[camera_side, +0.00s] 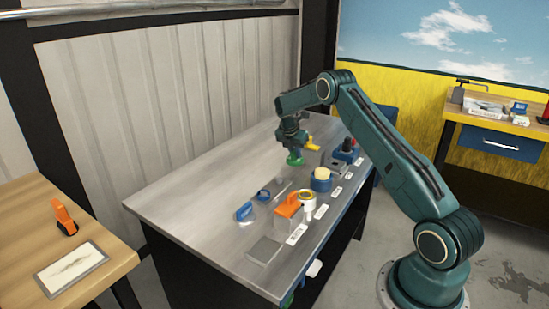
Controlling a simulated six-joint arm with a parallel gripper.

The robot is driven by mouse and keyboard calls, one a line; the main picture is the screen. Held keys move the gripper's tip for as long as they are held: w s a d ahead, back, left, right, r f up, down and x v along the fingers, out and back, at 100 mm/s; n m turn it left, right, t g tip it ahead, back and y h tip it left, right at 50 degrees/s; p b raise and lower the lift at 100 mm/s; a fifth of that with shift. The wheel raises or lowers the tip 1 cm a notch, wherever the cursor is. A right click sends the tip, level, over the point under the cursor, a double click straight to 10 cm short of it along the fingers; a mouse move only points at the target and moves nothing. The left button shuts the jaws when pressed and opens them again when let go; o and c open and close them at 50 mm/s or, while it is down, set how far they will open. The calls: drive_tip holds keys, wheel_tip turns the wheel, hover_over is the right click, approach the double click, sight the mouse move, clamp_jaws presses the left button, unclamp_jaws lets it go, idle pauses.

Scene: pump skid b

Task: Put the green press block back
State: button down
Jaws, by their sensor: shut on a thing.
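The green press block (295,160) is at the tip of my gripper (294,151), over the far part of the metal bench (185,198). My gripper points down and is shut on the block. The fingers are small and dark here, and I cannot tell how wide a gap lies between the block and the bench top. A yellow part (313,146) shows just right of the gripper; I cannot tell whether it is attached to it.
Along the bench's right edge stand a grey plate (264,250), an orange-topped block (287,212), a white-and-yellow ring (308,201), a cream-and-blue cylinder (320,180) and a grey block (336,167). Blue-handled pieces (245,211) lie left of them. The bench's left half is clear.

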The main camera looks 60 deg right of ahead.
sight(295, 161)
drive_tip(key=shift+f, duration=2.1)
drive_tip(key=shift+f, duration=0.15)
drive_tip(key=c, duration=1.4)
unclamp_jaws()
drive_tip(key=v, duration=1.2)
drive_tip(key=shift+r, duration=0.25)
